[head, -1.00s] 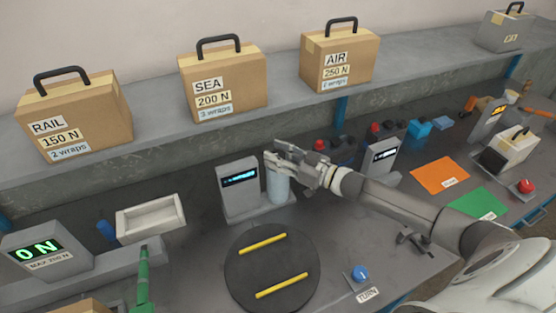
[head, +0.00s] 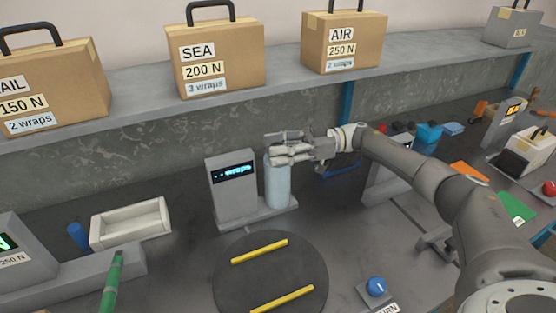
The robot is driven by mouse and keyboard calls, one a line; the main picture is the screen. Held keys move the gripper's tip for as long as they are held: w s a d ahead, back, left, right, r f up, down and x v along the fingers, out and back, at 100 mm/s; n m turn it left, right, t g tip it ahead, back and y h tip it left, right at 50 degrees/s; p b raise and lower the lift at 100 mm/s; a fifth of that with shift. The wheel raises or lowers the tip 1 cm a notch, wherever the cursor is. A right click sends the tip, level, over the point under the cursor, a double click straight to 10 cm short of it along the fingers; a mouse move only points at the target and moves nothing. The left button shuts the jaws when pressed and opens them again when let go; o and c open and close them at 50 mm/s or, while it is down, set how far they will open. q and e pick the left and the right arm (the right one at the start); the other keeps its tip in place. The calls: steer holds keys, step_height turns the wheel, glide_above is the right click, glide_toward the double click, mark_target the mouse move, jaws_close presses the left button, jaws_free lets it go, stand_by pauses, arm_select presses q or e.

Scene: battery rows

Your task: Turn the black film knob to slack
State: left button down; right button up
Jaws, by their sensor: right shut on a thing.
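The film stand (head: 233,200) is a grey post with a lit display, and the pale film roll (head: 278,187) stands upright beside it. My right gripper (head: 278,145) is at the top of the roll, its arm coming in from the right. It is shut, and its fingers cover the roll's top, where the black film knob would be. The knob itself is hidden, so its setting cannot be read. My left gripper is not in view.
A dark turntable (head: 270,276) with yellow strips lies in front of the roll. A blue knob (head: 376,287) is at its right. A white tray (head: 131,226) and a green handle (head: 113,283) are at left. Cartons stand on the shelf (head: 290,82) behind.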

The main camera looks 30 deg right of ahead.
steer(key=shift+n+g+b, duration=0.4)
steer(key=shift+b, duration=0.05)
steer(key=o, duration=1)
steer(key=shift+a, duration=0.1)
steer(key=shift+o, duration=0.2)
